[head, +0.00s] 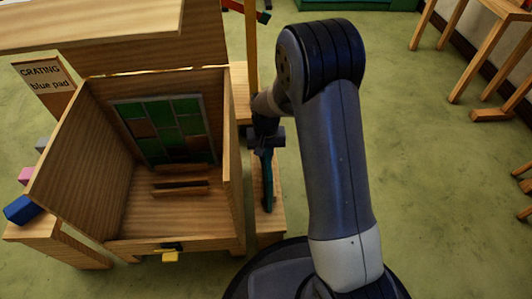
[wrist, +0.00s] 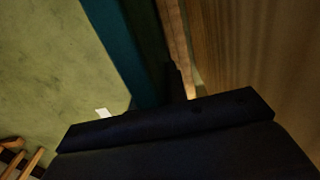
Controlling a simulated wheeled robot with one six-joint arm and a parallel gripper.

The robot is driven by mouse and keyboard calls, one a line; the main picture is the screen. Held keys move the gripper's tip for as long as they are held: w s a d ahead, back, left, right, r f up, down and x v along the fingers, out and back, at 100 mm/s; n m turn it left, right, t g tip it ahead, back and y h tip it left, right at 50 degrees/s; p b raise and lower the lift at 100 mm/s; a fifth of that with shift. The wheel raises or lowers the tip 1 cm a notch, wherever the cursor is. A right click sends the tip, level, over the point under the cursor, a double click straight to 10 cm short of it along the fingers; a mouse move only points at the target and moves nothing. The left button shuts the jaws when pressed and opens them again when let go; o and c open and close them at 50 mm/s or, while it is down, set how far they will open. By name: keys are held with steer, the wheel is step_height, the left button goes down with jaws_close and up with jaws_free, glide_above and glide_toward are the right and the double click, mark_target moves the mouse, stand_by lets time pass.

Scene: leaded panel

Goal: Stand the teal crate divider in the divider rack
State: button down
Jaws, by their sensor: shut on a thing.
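My gripper (head: 266,150) is shut on the teal crate divider (head: 268,185), just outside the right wall of the open wooden crate. The divider shows nearly edge-on and hangs below my gripper. A narrow low wooden stand (head: 270,222) is below and beside the divider. I cannot tell whether they touch, nor surely which wooden piece is the divider rack.
The crate (head: 133,225) holds a leaded panel (head: 165,130) of green and brown panes, leaning at the back, and wooden rails (head: 180,188) on its floor. A sign (head: 42,85) reads "CRATING blue pad". Blue (head: 20,209) and pink (head: 27,175) blocks are at left.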

steer(key=shift+f, duration=0.35)
steer(key=c, duration=1.3)
jaws_free()
step_height(320, 180, up, 11)
steer(key=p, duration=0.4)
steer(key=shift+f, duration=0.1)
steer(key=shift+f, duration=0.1)
steer(key=shift+f+b, duration=2.05)
steer(key=shift+f, duration=2.95)
